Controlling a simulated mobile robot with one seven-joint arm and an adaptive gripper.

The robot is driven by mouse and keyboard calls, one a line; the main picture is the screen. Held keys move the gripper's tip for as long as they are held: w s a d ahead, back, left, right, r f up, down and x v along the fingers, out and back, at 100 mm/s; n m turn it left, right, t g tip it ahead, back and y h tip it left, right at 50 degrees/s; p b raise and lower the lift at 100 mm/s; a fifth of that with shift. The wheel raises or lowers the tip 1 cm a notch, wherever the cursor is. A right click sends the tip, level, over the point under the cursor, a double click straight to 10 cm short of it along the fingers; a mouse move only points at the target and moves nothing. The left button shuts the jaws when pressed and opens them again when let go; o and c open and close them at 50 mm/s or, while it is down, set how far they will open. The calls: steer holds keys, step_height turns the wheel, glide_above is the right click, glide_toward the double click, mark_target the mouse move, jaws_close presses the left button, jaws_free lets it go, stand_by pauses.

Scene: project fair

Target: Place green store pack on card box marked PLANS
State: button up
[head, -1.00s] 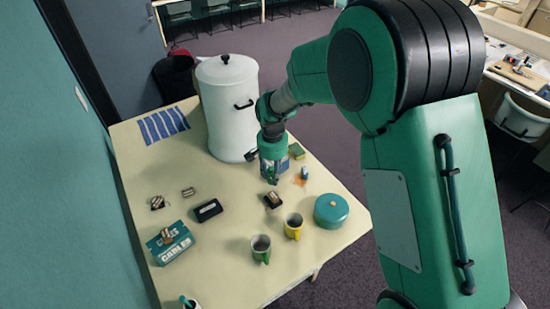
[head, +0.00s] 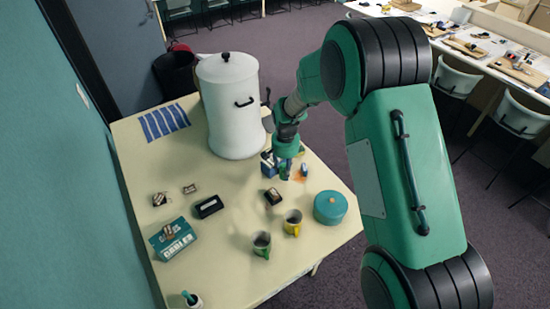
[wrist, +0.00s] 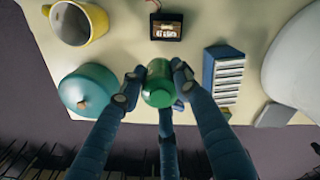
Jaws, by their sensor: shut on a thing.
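My gripper (wrist: 155,85) is shut on a green cylinder-like thing, the green store pack (wrist: 159,86), with its fingers pressed on both sides. In the head view my gripper (head: 285,168) is over the table's right part, beside the white urn; the pack is hard to make out there. A small dark box with a pale label (wrist: 167,27) lies on the table beyond the pack; it also shows in the head view (head: 273,196). I cannot read its label, and cannot make out PLANS on any box. A blue box with white bands (wrist: 222,75) stands right of the pack.
A teal round tin (head: 330,207), a yellow mug (head: 292,222) and a green mug (head: 261,245) stand near the table's front right. A teal box marked CABLES (head: 174,240) is at left. The tall white urn (head: 230,110) stands at the back.

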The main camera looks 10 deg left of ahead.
steer(key=w+a+p, duration=0.1)
steer(key=w+a, duration=0.1)
steer(key=w, duration=0.2)
steer(key=w+a+f, duration=0.1)
steer(key=w+a, duration=0.1)
steer(key=w, duration=0.3)
steer(key=w+a+p, duration=0.1)
steer(key=w+a, duration=0.2)
steer(key=w, duration=0.2)
steer(key=shift+w+f+p, duration=0.25)
steer(key=shift+p, duration=0.05)
stand_by(0.3)
steer(key=shift+f+p, duration=0.5)
steer(key=shift+f, duration=1.25)
steer(key=shift+f, duration=0.2)
steer(key=o, duration=1.2)
steer(key=shift+r, duration=0.25)
